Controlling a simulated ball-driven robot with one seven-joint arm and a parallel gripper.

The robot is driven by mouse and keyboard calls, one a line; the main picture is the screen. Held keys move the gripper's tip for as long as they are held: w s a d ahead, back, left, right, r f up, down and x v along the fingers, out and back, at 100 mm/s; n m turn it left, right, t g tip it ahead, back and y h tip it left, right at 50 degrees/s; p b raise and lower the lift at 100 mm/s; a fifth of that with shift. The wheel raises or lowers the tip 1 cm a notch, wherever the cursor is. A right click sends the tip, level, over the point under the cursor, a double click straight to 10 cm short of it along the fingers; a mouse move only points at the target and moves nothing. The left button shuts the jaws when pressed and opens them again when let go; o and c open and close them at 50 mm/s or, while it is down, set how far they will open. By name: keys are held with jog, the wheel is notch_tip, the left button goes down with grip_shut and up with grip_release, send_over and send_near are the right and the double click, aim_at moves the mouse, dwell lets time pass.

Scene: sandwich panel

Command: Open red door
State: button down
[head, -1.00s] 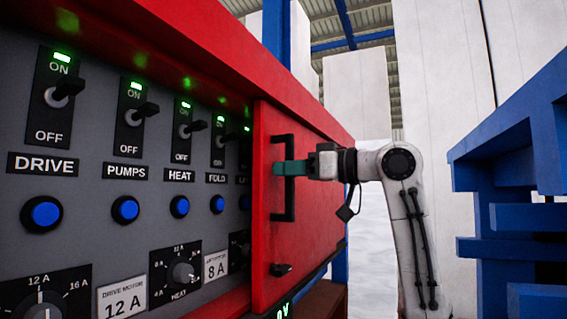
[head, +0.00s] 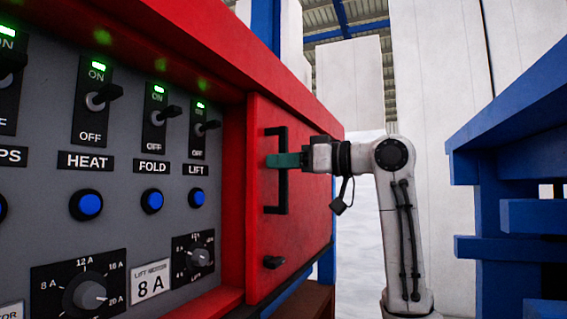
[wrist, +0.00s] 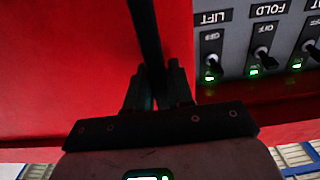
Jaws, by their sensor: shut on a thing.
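The red door (head: 312,225) is a flat panel at the right part of the control panel in the head view. It has a black vertical handle (head: 282,199) near its left edge and a small black latch (head: 273,262) below. My gripper (head: 284,160) reaches from the right and is shut on the upper part of the handle with its green fingers. In the wrist view the fingers (wrist: 160,92) close around the black handle bar, with the red door (wrist: 60,70) behind. The LIFT switch and controls beside the door's left edge are uncovered.
The grey panel (head: 125,140) at left has several switches with green lights, blue buttons and dials. A blue frame structure (head: 510,216) stands at the right. A white floor gap lies between it and the red cabinet, behind my arm.

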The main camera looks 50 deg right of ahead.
jog(key=c, duration=1.1)
grip_release()
jog(key=shift+s, duration=0.1)
jog(key=b+v, duration=0.3)
jog(key=v, duration=0.7)
jog(key=shift+s, duration=0.3)
